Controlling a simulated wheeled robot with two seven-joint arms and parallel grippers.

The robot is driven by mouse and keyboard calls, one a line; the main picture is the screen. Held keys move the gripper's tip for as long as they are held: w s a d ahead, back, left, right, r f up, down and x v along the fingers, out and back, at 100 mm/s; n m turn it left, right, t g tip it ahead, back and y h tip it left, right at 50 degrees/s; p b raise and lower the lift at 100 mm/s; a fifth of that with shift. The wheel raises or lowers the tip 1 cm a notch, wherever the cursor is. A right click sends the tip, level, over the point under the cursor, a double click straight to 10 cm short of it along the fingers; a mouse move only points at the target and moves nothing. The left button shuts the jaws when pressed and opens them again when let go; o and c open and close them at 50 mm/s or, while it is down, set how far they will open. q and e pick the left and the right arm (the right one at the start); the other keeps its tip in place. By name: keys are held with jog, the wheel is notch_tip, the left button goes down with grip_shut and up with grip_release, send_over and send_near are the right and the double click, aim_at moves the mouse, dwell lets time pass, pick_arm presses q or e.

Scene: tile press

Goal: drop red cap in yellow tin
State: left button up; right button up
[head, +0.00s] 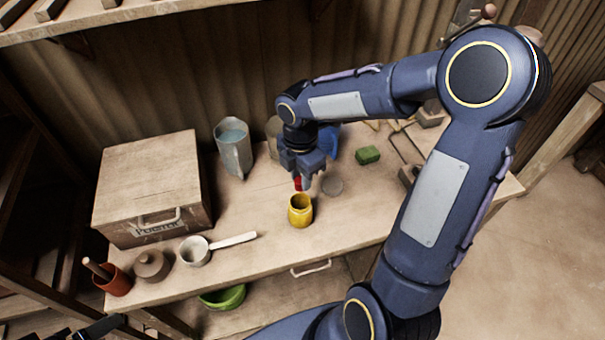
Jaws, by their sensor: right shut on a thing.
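The yellow tin (300,212) stands upright on the wooden table, with its open mouth facing up. My right gripper (299,180) points down just behind and above the tin. It is shut on the red cap (298,184), a small red piece showing below the fingers. The cap looks close above the tin's rim; the exact gap is hard to tell from this angle. Much of the cap is hidden by the fingers. My left gripper is not clearly in view.
A wooden box (150,180), a metal jug (234,148), a white ladle (196,250) and a lidded brown pot (151,265) stand to the left.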

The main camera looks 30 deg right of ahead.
jog(key=shift+f+b, duration=2.6)
jog(key=shift+f, duration=0.75)
jog(key=o, duration=1)
notch_tip(320, 180, up, 8)
jog(key=shift+f, duration=0.2)
jog(key=shift+r, duration=0.1)
